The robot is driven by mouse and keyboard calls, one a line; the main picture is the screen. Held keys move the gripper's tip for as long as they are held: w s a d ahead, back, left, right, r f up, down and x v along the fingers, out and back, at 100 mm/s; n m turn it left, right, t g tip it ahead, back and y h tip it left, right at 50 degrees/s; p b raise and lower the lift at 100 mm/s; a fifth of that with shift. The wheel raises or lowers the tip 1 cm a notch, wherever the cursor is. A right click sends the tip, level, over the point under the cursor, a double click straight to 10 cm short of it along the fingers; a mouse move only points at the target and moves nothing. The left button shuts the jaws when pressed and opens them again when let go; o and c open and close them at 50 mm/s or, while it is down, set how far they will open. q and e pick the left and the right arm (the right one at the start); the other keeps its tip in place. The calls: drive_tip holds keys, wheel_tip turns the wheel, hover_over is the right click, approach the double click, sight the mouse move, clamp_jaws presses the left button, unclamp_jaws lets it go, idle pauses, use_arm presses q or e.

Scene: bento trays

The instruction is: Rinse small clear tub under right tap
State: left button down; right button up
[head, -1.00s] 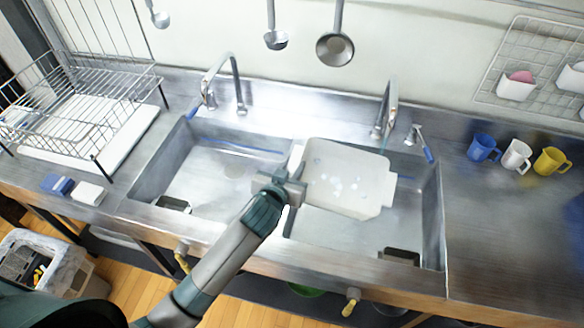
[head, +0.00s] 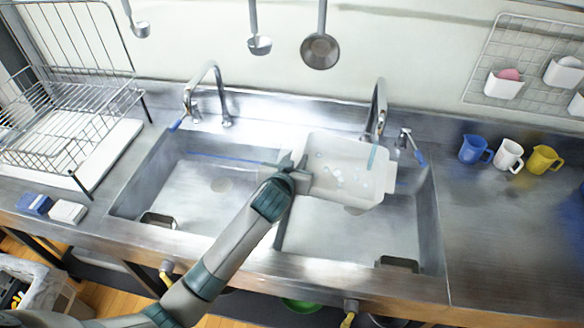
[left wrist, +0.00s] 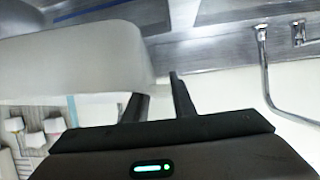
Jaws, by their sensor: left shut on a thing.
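The small clear tub (head: 350,186), whitish and translucent with white specks inside, is over the right sink (head: 425,235). My left gripper (head: 301,178) is shut on the tub's left edge and holds it above the sink floor. In the left wrist view the tub (left wrist: 75,60) lies beside the fingers (left wrist: 158,95). The right tap (head: 378,105) stands behind the tub. A pale blue strip (head: 372,157), looking like running water, shows below its spout at the tub's right part. The tap's blue-ended lever (head: 421,157) is at its right. My right gripper is not in view.
The left tap (head: 213,85) stands behind the left sink (head: 165,185). A wire dish rack (head: 65,110) is at the left. Blue, white (head: 509,155) and yellow mugs stand at the right. Ladles hang above. The right counter's front is clear.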

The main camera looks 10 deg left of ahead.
sight(309, 146)
use_arm(q)
drive_tip(key=shift+w+d+f+b, duration=0.15)
drive_tip(key=shift+w+b, duration=0.1)
drive_tip(key=shift+w, duration=0.15)
drive_tip(key=shift+w+d+f+b, duration=0.1)
drive_tip(key=shift+w+d+b, duration=0.1)
drive_tip(key=shift+w, duration=0.15)
drive_tip(key=shift+w+d+f, duration=0.1)
drive_tip(key=shift+w+d, duration=0.15)
drive_tip(key=shift+w, duration=0.7)
drive_tip(key=shift+w+d+f+b, duration=0.1)
drive_tip(key=shift+w+d+b, duration=0.15)
drive_tip(key=shift+w, duration=0.25)
drive_tip(key=shift+w+d+b, duration=0.1)
drive_tip(key=shift+w+b, duration=0.2)
drive_tip(key=shift+w, duration=0.2)
